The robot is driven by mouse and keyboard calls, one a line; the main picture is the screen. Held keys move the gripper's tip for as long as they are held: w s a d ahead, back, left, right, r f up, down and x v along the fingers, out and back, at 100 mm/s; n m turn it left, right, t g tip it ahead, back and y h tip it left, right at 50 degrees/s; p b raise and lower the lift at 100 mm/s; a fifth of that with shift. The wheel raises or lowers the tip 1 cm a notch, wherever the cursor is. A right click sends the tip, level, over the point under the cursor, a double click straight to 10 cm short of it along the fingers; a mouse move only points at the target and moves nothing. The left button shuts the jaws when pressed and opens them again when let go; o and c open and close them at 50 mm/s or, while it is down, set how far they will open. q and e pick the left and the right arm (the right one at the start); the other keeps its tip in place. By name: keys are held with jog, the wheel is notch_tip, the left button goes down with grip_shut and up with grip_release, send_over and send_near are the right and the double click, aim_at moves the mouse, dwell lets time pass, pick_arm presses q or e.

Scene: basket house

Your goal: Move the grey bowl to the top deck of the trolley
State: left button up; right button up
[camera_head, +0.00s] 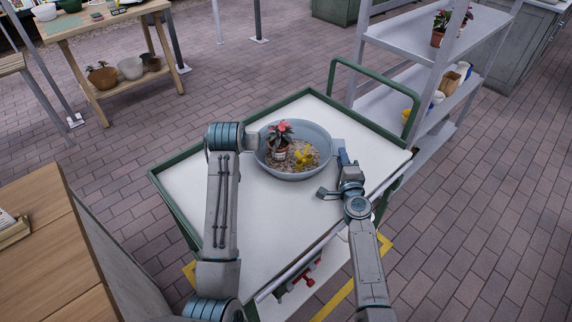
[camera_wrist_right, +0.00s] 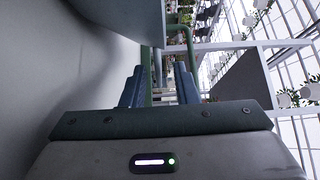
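The grey bowl (camera_head: 292,177) sits over the trolley's white top deck (camera_head: 268,220), toward the back, and looks upright and resting on it. Inside it are a potted plant with pink-red leaves (camera_head: 279,132), a yellow object (camera_head: 305,156) and loose brown bits. My left arm reaches the bowl's left rim; its gripper (camera_head: 251,141) is mostly hidden there, so its fingers cannot be judged. My right gripper (camera_head: 333,175) is just right of the bowl, fingers apart. In the right wrist view the open right gripper (camera_wrist_right: 160,88) shows nothing clasped between its fingertips.
The trolley has a green rim (camera_head: 176,212) and a raised green handle (camera_head: 378,98) at its back right. A grey shelf rack (camera_head: 400,60) with pots stands behind it. A wooden table (camera_head: 90,20) is at upper left, a wooden worktop (camera_head: 40,250) at lower left. The paved floor at right is clear.

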jog(key=s, duration=0.6)
jog(key=shift+s+d, duration=0.15)
jog(key=shift+d, duration=0.25)
